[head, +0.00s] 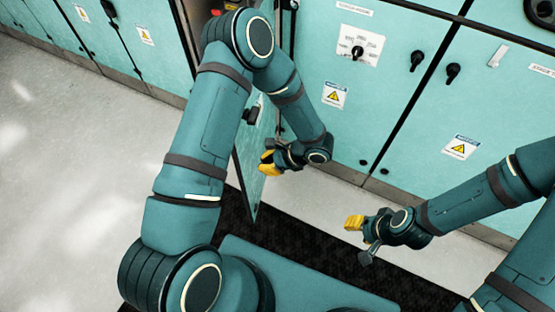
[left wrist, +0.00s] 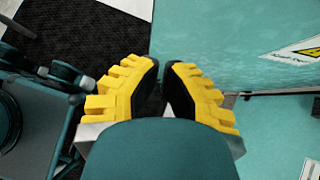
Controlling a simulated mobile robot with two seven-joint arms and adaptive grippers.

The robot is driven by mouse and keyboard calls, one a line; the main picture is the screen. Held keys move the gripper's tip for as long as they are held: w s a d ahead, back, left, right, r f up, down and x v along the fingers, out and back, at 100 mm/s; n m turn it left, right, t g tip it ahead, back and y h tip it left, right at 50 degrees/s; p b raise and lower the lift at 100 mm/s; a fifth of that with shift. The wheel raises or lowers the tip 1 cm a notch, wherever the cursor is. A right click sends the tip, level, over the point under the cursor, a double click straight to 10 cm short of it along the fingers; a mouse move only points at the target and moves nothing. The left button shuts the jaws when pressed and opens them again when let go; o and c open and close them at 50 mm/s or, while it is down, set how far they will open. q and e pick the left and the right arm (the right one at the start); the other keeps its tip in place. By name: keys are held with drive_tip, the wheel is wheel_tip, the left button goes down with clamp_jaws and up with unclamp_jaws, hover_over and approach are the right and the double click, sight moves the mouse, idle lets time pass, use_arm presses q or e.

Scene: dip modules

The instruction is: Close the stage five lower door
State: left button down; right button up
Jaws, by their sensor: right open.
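A teal cabinet door (head: 251,175) stands swung open in the head view, seen nearly edge-on. Its upper part is hidden behind my left arm. My left gripper (head: 267,163) is beside the door's lower part; I cannot tell whether they touch. In the left wrist view the yellow fingers of my left gripper (left wrist: 161,68) come almost together at the tips, with nothing seen between them. A teal panel (left wrist: 225,45) with a warning label is just beyond them. My right gripper (head: 360,237) is open and empty over the floor, apart from the cabinets.
Closed teal cabinets (head: 400,120) with black knobs and warning labels line the back and right. More cabinets (head: 150,60) stand at the upper left. A dark floor mat (head: 235,222) lies below the door. The pale floor (head: 80,160) at the left is clear.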

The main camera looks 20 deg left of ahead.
sight(242, 165)
use_arm(q)
drive_tip(key=a, duration=0.2)
drive_tip(key=a+f, duration=0.1)
drive_tip(key=a, duration=0.1)
drive_tip(key=shift+s+f, duration=0.1)
drive_tip(key=shift+s, duration=0.3)
drive_tip(key=shift+s+a, duration=0.15)
drive_tip(key=shift+a, duration=0.5)
drive_tip(key=shift+a, duration=0.1)
